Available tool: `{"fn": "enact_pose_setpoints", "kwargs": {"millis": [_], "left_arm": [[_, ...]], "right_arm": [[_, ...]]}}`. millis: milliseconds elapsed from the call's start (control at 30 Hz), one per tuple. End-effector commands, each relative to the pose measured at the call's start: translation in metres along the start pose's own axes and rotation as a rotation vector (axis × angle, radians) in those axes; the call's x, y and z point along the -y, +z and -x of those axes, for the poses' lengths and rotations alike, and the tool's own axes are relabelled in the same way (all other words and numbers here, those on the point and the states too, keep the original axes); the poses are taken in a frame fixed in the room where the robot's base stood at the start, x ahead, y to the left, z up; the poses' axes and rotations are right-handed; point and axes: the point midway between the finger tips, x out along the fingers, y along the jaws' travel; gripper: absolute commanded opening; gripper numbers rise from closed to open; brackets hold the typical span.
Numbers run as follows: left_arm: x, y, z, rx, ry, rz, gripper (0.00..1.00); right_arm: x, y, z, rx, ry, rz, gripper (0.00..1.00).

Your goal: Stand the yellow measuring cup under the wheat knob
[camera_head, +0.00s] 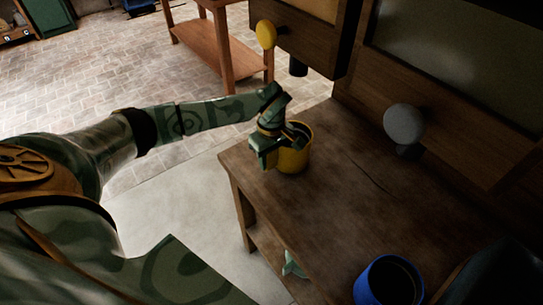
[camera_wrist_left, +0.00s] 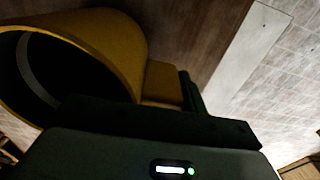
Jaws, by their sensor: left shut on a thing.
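The yellow measuring cup (camera_head: 296,158) is at the far left part of the wooden bench (camera_head: 325,215), looking roughly upright. My left gripper (camera_head: 275,143) is shut on it at its left side. The cup also fills the upper left of the left wrist view (camera_wrist_left: 110,45), with its dark opening to the left and its handle at the jaws. I cannot tell whether its base touches the bench. A yellow knob (camera_head: 266,34) is on the dark wooden box beyond the cup, above a short dark spout (camera_head: 298,68). No label shows which knob is wheat. My right gripper is not in view.
A grey knob (camera_head: 404,123) sits on the wooden panel to the right, above a dark spout (camera_head: 408,151). A blue cup (camera_head: 389,281) stands at the near edge of the picture. The bench between the cups is clear. A wooden table (camera_head: 215,40) stands behind.

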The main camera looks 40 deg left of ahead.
Motion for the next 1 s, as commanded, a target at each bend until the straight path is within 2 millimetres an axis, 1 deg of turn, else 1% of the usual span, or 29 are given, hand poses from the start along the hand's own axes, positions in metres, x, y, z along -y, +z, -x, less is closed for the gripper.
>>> {"fn": "enact_pose_setpoints", "kwargs": {"millis": [33,67,100,133,367,433,533,700,800,900,1000], "left_arm": [[0.0,0.0,0.0,0.0,0.0,0.0,0.45],[0.0,0.0,0.0,0.0,0.0,0.0,0.53],[0.0,0.0,0.0,0.0,0.0,0.0,0.64],[0.0,0.0,0.0,0.0,0.0,0.0,0.67],[0.0,0.0,0.0,0.0,0.0,0.0,0.67],[0.0,0.0,0.003,-0.001,0.001,0.0,0.67],[-0.001,-0.001,0.017,-0.002,0.003,0.0,0.67],[-0.001,-0.001,0.051,-0.003,0.005,0.0,0.67],[-0.001,-0.001,0.065,-0.002,0.003,0.0,0.67],[0.0,-0.001,0.073,-0.001,0.002,0.0,0.67],[0.0,0.0,0.075,0.0,0.0,0.0,0.67]], "right_arm": [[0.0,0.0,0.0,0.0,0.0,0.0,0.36],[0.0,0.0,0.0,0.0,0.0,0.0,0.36],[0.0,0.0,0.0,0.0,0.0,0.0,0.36],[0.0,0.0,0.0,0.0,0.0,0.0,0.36],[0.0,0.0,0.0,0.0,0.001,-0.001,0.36],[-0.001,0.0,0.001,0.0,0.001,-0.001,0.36],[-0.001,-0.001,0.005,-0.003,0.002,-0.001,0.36],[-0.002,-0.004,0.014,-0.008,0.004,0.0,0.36],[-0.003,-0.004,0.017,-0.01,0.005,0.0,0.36],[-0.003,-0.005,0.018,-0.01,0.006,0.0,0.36],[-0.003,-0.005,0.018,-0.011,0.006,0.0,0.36]]}}
